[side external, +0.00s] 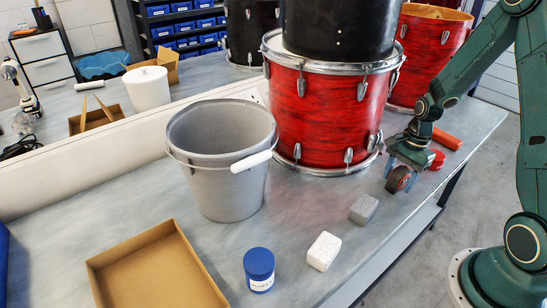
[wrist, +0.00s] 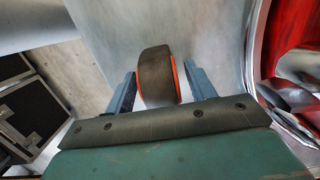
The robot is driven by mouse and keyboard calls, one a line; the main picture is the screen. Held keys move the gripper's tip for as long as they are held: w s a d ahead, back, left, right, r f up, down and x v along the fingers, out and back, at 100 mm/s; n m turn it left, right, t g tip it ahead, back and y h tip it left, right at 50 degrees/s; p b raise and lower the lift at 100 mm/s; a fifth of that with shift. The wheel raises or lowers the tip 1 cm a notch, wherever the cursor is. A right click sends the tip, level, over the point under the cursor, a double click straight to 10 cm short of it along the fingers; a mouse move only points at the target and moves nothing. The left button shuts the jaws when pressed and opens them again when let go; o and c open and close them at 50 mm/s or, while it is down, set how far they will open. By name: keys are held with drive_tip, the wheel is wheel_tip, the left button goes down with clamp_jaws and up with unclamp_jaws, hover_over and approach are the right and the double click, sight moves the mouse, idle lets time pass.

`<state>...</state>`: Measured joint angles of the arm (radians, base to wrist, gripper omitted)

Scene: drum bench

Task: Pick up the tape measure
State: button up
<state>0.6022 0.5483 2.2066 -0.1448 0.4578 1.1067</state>
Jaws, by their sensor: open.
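The tape measure (side external: 398,179) appears to be the round, dark piece with an orange-red edge at the bench's right side, just under my gripper (side external: 404,168). In the wrist view the tape measure (wrist: 155,78) stands between the two blue-grey fingers of my gripper (wrist: 160,75). The fingers are apart, with a narrow gap visible on each side of it. Its lower part is hidden behind the gripper body in the wrist view. I cannot tell whether either finger touches it.
A red drum (side external: 325,115) stands close behind and left. A red round piece (side external: 437,160) and an orange-red cylinder (side external: 447,139) lie just right. A grey block (side external: 363,209), white block (side external: 323,251), blue-lidded jar (side external: 259,270), grey bucket (side external: 220,165) and cardboard tray (side external: 155,270) are left.

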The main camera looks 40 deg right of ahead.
sight(402, 169)
drive_tip(key=shift+c, duration=0.2)
clamp_jaws()
drive_tip(key=shift+r, duration=0.15)
wheel_tip(402, 169, up, 20)
idle(0.9)
idle(0.4)
